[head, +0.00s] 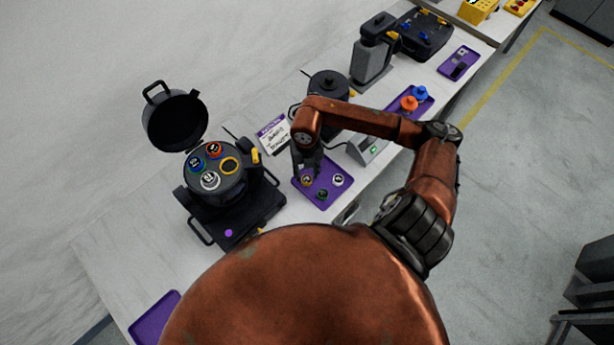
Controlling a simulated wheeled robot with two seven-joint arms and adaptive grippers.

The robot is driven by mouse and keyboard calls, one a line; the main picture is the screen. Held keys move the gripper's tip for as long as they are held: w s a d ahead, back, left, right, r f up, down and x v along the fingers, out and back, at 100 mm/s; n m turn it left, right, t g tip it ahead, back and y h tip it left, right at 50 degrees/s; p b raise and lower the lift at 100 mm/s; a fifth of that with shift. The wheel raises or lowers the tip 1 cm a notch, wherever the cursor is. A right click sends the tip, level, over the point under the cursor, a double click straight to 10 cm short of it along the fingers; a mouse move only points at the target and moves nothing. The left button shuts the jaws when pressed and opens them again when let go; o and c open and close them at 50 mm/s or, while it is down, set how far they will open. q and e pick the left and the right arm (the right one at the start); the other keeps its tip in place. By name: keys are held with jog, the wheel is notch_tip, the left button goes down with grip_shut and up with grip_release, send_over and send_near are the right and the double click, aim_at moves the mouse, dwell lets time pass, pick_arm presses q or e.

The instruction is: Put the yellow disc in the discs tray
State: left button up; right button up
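A purple tray (325,202) with a few small round discs lies on the bench in the middle. A disc with yellowish colour (306,181) is at the tray's left side, right by my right gripper's fingertips. My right gripper (305,174) points down over this part of the tray. Its fingers are small and dark, so I cannot tell whether they are open or closed on the disc. A dark round can (218,190) with its lid open stands to the left. Its top holds blue, red and white discs and a yellow ring (230,166) with a dark middle. My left gripper is out of view.
A white-and-purple card (272,134) stands behind the tray. A dark pot (328,88) and a grey box with a green light (368,150) are close to my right arm. Another purple tray (415,104) holds orange and blue knobs. An empty purple tray (152,320) is lower left.

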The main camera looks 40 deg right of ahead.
aim_at(307, 180)
notch_tip(307, 180, up, 8)
jog(key=shift+r, duration=0.25)
dwell(0.5)
